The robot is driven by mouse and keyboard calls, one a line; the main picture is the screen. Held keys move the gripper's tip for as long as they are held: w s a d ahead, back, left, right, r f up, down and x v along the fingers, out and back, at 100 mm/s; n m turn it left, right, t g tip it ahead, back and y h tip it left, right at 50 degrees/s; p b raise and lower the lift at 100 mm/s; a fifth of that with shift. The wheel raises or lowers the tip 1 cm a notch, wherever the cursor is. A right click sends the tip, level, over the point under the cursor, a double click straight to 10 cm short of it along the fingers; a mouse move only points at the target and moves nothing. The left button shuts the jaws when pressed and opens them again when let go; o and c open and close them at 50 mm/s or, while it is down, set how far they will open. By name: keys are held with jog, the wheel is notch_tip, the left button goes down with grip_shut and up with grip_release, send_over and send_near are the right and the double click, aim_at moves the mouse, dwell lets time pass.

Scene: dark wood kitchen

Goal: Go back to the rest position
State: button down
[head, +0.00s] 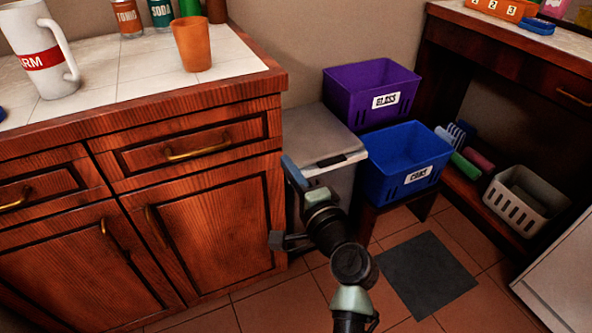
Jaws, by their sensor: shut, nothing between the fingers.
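My arm reaches up from the bottom of the head view, and my gripper (293,170) is at its far end. It is shut and empty, in front of the grey bin (325,135) and just right of the wooden cabinet (205,235). The fingertips are small and partly merge with the bin behind them. I cannot tell whether they touch it.
A counter with an orange cup (192,44) and a white mug (42,55) stands at left. A purple crate (345,98) and a blue crate (385,158) stand behind and right of my arm. A white basket (515,205) is at right. Tiled floor shows in front.

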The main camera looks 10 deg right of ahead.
jog(key=s+a+r+n+t, duration=0.1)
jog(key=s+r+n, duration=0.15)
jog(key=r, duration=0.55)
jog(key=s+a+r+n+t+h, duration=0.15)
jog(key=r+n, duration=0.25)
jog(key=r, duration=0.5)
jog(key=s+a+r+n+t, duration=0.15)
jog(key=r+n, duration=0.25)
jog(key=r, duration=0.4)
jog(key=s+r+n+t+h, duration=0.4)
jog(key=s+r+t, duration=0.2)
jog(key=s+r, duration=1.15)
notch_tip(320, 180, up, 35)
jog(key=w+p, duration=0.1)
jog(key=p, duration=3.2)
jog(key=shift+w+a+p, duration=0.25)
jog(key=shift+a+p, duration=0.05)
jog(key=shift+p, duration=0.05)
